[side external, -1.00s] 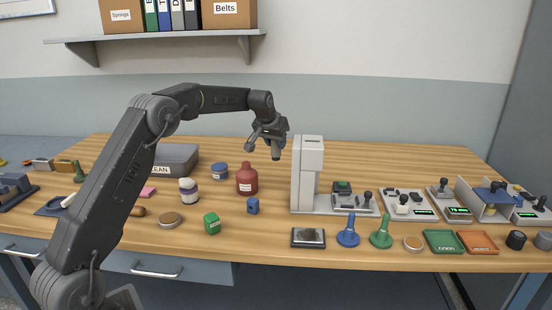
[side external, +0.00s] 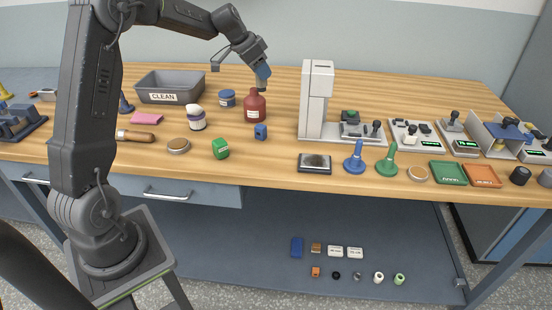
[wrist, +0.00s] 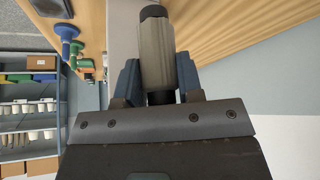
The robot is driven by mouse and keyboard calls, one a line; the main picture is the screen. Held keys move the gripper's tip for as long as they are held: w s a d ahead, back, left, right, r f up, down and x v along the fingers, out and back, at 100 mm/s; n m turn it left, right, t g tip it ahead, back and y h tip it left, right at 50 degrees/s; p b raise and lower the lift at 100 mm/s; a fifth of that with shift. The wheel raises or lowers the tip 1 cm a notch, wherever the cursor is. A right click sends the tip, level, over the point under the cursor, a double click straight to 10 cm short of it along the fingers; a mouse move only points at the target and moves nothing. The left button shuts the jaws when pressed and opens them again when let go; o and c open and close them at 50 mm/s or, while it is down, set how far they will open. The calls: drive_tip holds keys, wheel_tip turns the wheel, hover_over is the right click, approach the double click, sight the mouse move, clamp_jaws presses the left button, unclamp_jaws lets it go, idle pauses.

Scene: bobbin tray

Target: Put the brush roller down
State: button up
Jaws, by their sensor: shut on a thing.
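The brush roller is a grey-beige cylinder with black ends. In the wrist view the brush roller (wrist: 155,50) sits between the two blue fingers of my gripper (wrist: 158,78), which is shut on it. In the side external view my gripper (side external: 263,73) points down, with the tip of the brush roller (side external: 261,87) showing below the fingers. It appears just above the neck of the red bottle (side external: 255,107). I cannot tell how far behind or above the bottle it is.
A tall white machine (side external: 315,97) stands to the right.

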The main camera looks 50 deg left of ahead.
drive_tip(key=s+d+f+m+g+h, duration=0.25)
drive_tip(key=s+d+m+h, duration=0.2)
drive_tip(key=s+m, duration=0.65)
drive_tip(key=shift+w+d+f+n+y, duration=0.15)
drive_tip(key=shift+w+d+f+n, duration=0.2)
drive_tip(key=shift+w+d+f, duration=1)
drive_tip(key=shift+w+d+f+n+y, duration=0.15)
drive_tip(key=shift+w+d+f+n, duration=0.25)
drive_tip(key=shift+d+f, duration=1.85)
drive_tip(key=shift+w+d+f+n+y, duration=0.15)
drive_tip(key=shift+w+d+f+n, duration=0.2)
drive_tip(key=shift+w+d+f, duration=1.3)
drive_tip(key=shift+s+a+f, duration=0.3)
drive_tip(key=shift+s+f, duration=0.45)
drive_tip(key=shift+s, duration=0.1)
drive_tip(key=o, duration=0.9)
